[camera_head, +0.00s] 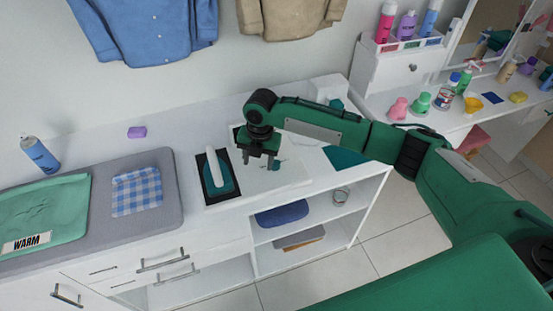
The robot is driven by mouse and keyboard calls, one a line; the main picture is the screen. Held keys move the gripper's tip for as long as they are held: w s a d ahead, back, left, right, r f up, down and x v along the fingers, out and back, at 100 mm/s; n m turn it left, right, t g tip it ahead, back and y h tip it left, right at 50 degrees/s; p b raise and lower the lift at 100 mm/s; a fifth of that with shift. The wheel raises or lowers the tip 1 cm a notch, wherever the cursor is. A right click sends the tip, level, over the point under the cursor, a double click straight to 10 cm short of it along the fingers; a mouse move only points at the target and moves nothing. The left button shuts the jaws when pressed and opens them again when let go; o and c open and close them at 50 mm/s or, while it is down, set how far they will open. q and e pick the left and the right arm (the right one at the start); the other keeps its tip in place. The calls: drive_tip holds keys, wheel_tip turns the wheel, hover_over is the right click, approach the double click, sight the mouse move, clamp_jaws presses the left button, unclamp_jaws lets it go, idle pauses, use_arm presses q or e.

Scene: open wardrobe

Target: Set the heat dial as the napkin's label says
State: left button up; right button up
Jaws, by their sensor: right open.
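A blue-and-white checked napkin (136,191) lies flat on the grey ironing pad (108,225). A label reading WARM (27,242) lies on the green cloth (45,212) at the far left; I see no readable label on the checked napkin. A teal iron with a white handle (218,174) stands on a dark plate. My right gripper (258,161) is open, fingers down, just right of the iron and over a white panel (285,178). A small teal part (276,165) shows beside its fingers; it may be the dial, but its setting is unclear. My left gripper is out of view.
A spray can (40,155) and a purple block (137,132) stand behind the pad. A teal sheet (345,157) lies right of the panel. Shirts hang above. A side table (450,121) holds several bottles. Open shelves and drawers are below the counter.

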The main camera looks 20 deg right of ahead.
drive_tip(key=n+h, duration=0.1)
drive_tip(key=n, duration=0.1)
approach(275, 161)
wheel_tip(275, 161, down, 8)
drive_tip(key=p, duration=0.3)
drive_tip(key=shift+w+f, duration=0.2)
drive_tip(key=shift+f, duration=0.05)
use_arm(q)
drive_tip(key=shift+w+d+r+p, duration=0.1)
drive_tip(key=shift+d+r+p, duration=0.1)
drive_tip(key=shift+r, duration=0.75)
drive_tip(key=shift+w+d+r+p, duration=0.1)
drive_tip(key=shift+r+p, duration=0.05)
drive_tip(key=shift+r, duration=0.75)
use_arm(e)
drive_tip(key=shift+f, duration=0.7)
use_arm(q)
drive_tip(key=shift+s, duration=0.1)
use_arm(e)
drive_tip(key=c, duration=1)
